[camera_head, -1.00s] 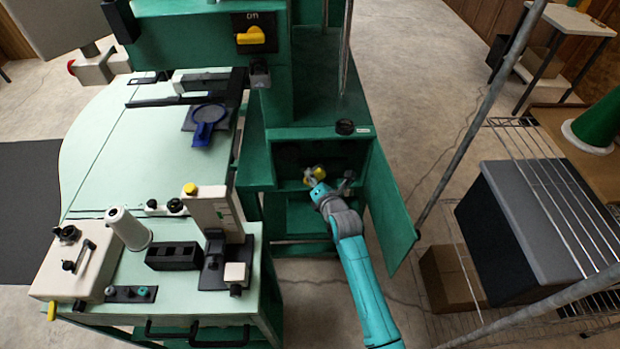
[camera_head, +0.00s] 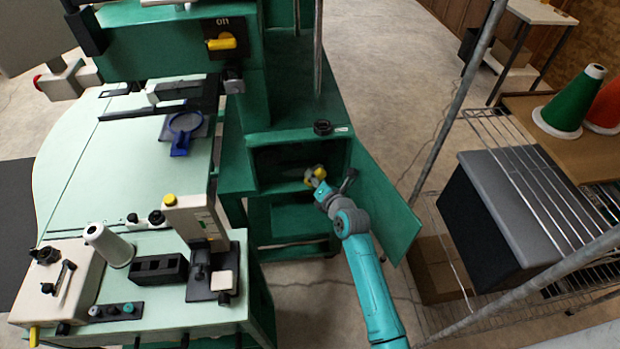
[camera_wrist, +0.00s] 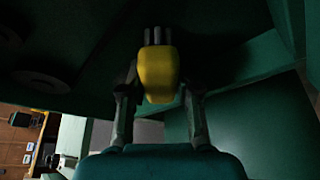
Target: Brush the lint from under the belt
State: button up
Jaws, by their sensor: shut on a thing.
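My gripper (camera_head: 318,184) reaches into the open compartment (camera_head: 262,162) of the green machine. In the wrist view my gripper (camera_wrist: 160,98) is shut on a yellow-handled brush (camera_wrist: 158,72), with one finger on each side of it. Dark grey parts, seemingly its bristle end, point away from my gripper into the shadow. The brush also shows as a small yellow patch (camera_head: 318,171) in the head view. The belt and lint cannot be made out in the dark interior. Dim round discs (camera_wrist: 40,81) show at left in the wrist view.
The open green door (camera_head: 385,205) stands close to the right of my arm. A wire rack (camera_head: 560,200) with a grey-lidded dark box (camera_head: 510,195) is further right. The pale sewing table (camera_head: 150,230) is at left.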

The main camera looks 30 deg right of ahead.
aim_at(278, 175)
jog(key=shift+s+d+r, duration=0.1)
jog(key=shift+s+d, duration=0.05)
jog(key=shift+d, duration=0.45)
jog(key=shift+s+d+r, duration=0.1)
jog(key=shift+s+d, duration=0.05)
jog(key=shift+d, duration=0.45)
jog(key=shift+w+a+r, duration=0.1)
jog(key=shift+w+a, duration=0.1)
jog(key=shift+a, duration=0.05)
jog(key=shift+s+a, duration=0.1)
jog(key=shift+a, duration=0.25)
jog(key=shift+w+a+f, duration=0.1)
jog(key=shift+w+a, duration=0.1)
jog(key=shift+a, duration=0.55)
jog(key=shift+w+a+f, duration=0.1)
jog(key=shift+w+a, duration=0.05)
jog(key=shift+a, duration=0.55)
jog(key=shift+w+a+f, duration=0.1)
jog(key=shift+w+a, duration=0.1)
jog(key=shift+a, duration=0.55)
jog(key=shift+w+a, duration=0.45)
jog(key=shift+a, duration=0.65)
jog(key=shift+w+a, duration=0.5)
jog(key=shift+a, duration=0.6)
jog(key=shift+w+a, duration=0.45)
jog(key=shift+a, duration=0.65)
jog(key=shift+r, duration=0.1)
jog(key=s+a, duration=0.1)
jog(key=s, duration=0.4)
jog(key=shift+s+a, duration=0.4)
